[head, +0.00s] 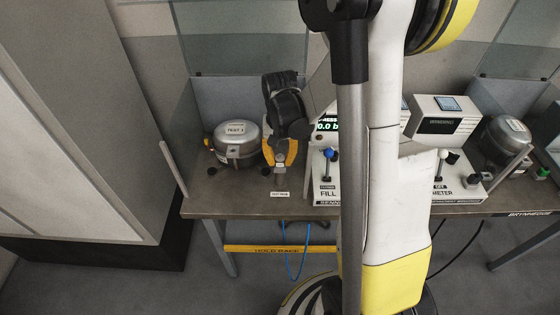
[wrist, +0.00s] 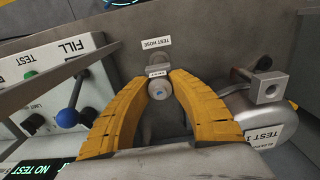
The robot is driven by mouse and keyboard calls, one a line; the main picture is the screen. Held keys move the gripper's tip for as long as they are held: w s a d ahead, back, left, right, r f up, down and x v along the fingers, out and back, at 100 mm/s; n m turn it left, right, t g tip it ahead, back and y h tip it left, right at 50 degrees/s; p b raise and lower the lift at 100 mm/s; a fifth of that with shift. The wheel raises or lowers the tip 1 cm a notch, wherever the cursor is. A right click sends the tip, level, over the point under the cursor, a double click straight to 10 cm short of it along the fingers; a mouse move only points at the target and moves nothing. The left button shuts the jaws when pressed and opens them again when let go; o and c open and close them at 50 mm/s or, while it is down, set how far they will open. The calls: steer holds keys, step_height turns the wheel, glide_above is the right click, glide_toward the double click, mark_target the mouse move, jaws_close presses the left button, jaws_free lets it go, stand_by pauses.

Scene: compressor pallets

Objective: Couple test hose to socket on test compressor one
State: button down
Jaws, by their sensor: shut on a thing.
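Test compressor one is a rounded metal can labelled "TEST 1" (head: 236,152), standing on the bench left of my gripper. In the wrist view the compressor (wrist: 228,108) is at the right. A metal block with a round hole (wrist: 268,88) shows beside it; I cannot tell if this is the socket. My gripper (head: 280,165) points down at the bench. Its yellow fingers are shut on the test hose end (wrist: 160,89), a round metal piece with a blue centre, by the "TEST HOSE" label. Whether it still touches its holder is unclear.
The fill panel (head: 325,188) with a blue-knobbed lever (head: 328,155) stands close right of my gripper. A blue hose (head: 290,268) hangs below the bench front. A second compressor (head: 505,140) stands far right. The bench top (head: 215,205) is clear at front left.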

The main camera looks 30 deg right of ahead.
mark_target(280, 155)
steer(key=shift+r+p, duration=1.95)
steer(key=shift+r, duration=1)
